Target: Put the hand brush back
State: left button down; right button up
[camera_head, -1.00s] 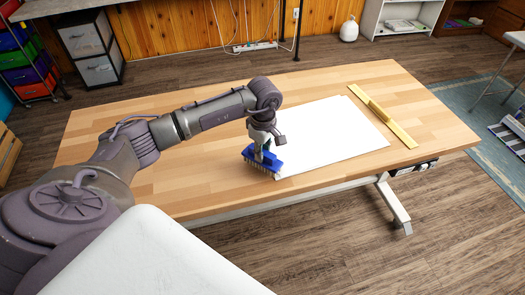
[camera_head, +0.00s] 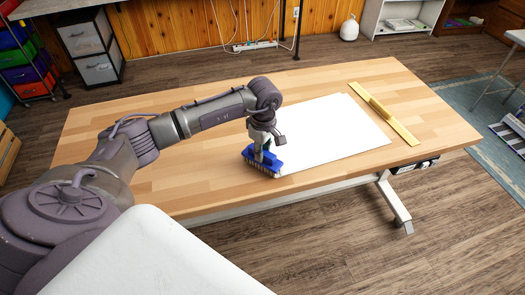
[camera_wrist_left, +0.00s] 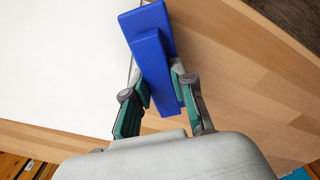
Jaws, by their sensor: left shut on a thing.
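The blue hand brush (camera_head: 262,160) with pale bristles is at the near edge of the white sheet (camera_head: 325,133) on the wooden table. My left gripper (camera_head: 264,147) comes down on it from above and is shut on its handle. In the left wrist view the brush (camera_wrist_left: 150,45) sits between the two fingers (camera_wrist_left: 160,92), which press on its handle from both sides. The bristles point down at the table; whether they touch it I cannot tell. My right gripper is not in view.
A yellow ruler-like straightedge (camera_head: 383,112) with a raised grip lies along the sheet's right side. The wooden table (camera_head: 170,180) is bare to the left and right of these things. The table's near edge is close to the brush.

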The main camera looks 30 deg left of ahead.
pick_arm(q)
jog(key=shift+f, duration=0.1)
jog(key=shift+b, duration=0.35)
jog(key=shift+s, duration=0.1)
grip_release()
jog(key=shift+f, duration=0.1)
dwell(0.4)
jog(key=shift+r, duration=0.2)
jog(key=shift+d+r+p, duration=0.1)
jog(key=shift+r+p, duration=2.7)
jog(key=shift+r, duration=1.55)
